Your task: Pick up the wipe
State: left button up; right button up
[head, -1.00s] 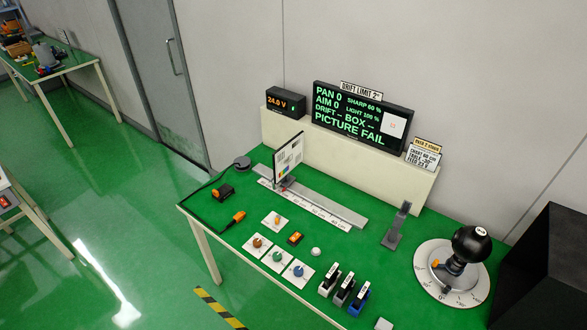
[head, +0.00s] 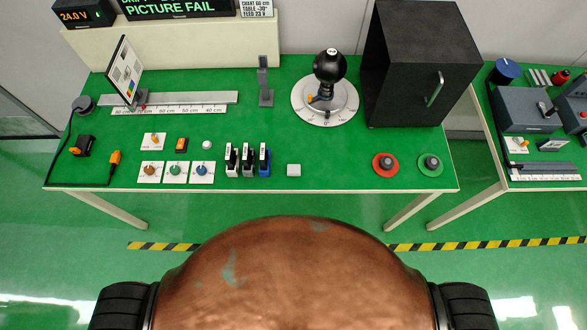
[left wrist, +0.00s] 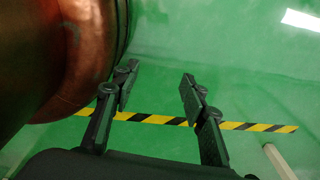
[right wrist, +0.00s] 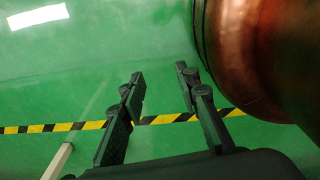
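My right gripper (right wrist: 159,73) shows in the right wrist view, also with fingers apart and empty over the floor. Both are away from the pad. Neither gripper shows in the head view.
Left of the pad stand several small upright blocks, including a blue one (head: 265,162). Behind are a black ball device (head: 330,66) on a round dial and a black box (head: 412,65). A red ring (head: 385,164) and green ring (head: 430,164) lie to the right.

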aim_at(292, 170)
jog(key=u, duration=3.2)
jog(key=k, duration=1.65)
jog(key=z, duration=2.45)
